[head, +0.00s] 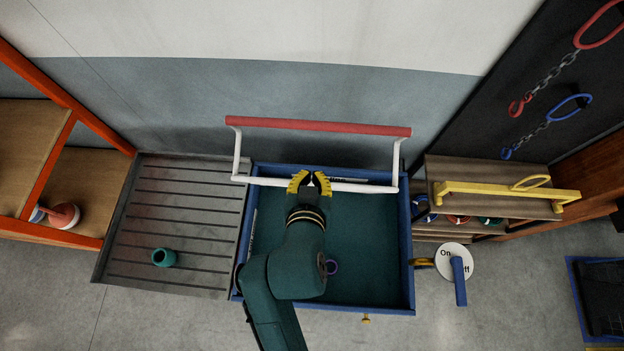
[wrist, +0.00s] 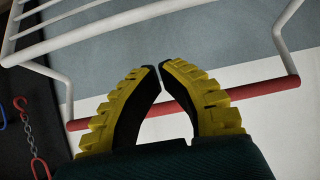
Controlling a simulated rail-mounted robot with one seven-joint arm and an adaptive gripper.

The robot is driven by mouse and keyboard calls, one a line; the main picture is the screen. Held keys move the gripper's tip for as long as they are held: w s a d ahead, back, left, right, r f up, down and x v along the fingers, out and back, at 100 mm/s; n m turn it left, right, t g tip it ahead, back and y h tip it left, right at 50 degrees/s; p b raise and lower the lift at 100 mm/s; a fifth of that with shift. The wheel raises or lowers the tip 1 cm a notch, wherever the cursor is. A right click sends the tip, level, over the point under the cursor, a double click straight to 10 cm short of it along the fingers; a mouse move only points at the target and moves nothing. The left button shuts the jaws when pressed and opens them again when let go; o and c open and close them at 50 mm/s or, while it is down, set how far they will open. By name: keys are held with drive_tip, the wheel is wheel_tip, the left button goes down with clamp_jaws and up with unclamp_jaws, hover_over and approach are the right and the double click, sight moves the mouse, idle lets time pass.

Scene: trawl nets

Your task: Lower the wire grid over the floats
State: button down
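The wire grid, a white frame with a red bar (head: 318,126), stands raised at the back of a blue-rimmed bin (head: 409,250). The wrist view shows its white wires at the upper left and the red bar (wrist: 262,91) crossing behind the fingers. My gripper (head: 311,176) is in front of the grid's lower white bar, over the bin's back part. Its yellow-ridged fingertips (wrist: 158,66) are nearly together, with nothing visible between them. Whether they touch the grid is unclear. The bin's teal inside is partly hidden by my arm.
A ribbed grey tray (head: 190,200) on the left carries a teal hollow cylinder (head: 163,257). On the right are a wooden shelf with a yellow rail (head: 500,190), an On/Off dial (head: 444,261) with a blue lever, and hanging chains (head: 545,72). An orange-framed shelf (head: 60,160) stands far left.

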drive_tip(key=w+f, duration=0.1)
drive_tip(key=w+f+p, duration=0.1)
drive_tip(key=f, duration=0.1)
drive_tip(key=w+f, duration=0.1)
drive_tip(key=f, duration=0.1)
drive_tip(key=shift+w+d, duration=0.25)
drive_tip(key=shift+w, duration=0.15)
drive_tip(key=shift+s+f+p, duration=0.15)
drive_tip(key=shift+s+p, duration=0.2)
drive_tip(key=shift+s, duration=0.15)
drive_tip(key=shift+a+f, duration=0.1)
